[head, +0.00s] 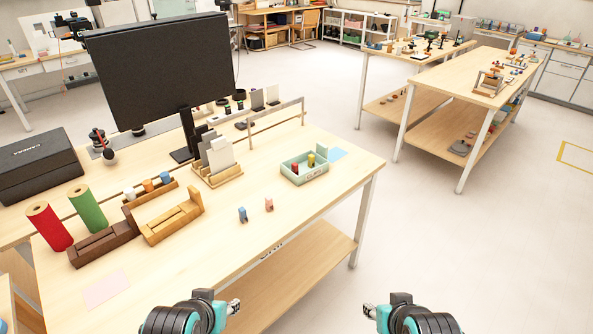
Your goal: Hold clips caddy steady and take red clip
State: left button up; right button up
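The clips caddy looks to be the pale green open box (318,173) near the right end of the wooden table. A red piece (295,168), which seems to be the red clip, stands inside it at the left. A yellow piece (311,160) stands inside to its right. My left gripper (235,306) is at the bottom of the head view, in front of the table and well away from the caddy. My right gripper (369,310) is at the bottom right of centre, also far from the caddy. Both grippers touch nothing visible; their finger opening is too small to judge.
A blue clip (243,214) and a pink clip (269,203) stand on the table (200,255) left of the caddy. A card rack (218,176), low metal rail (277,116) and monitor (160,70) stand behind.

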aim_at(295, 166)
jog(key=u, duration=0.5)
jog(key=i+l+u, duration=0.35)
jog(key=l, duration=0.3)
jog(key=i+l+u, duration=0.2)
jog(key=l, duration=0.15)
jog(key=l+u, duration=0.2)
jog(key=l, duration=0.15)
jog(key=i, duration=0.05)
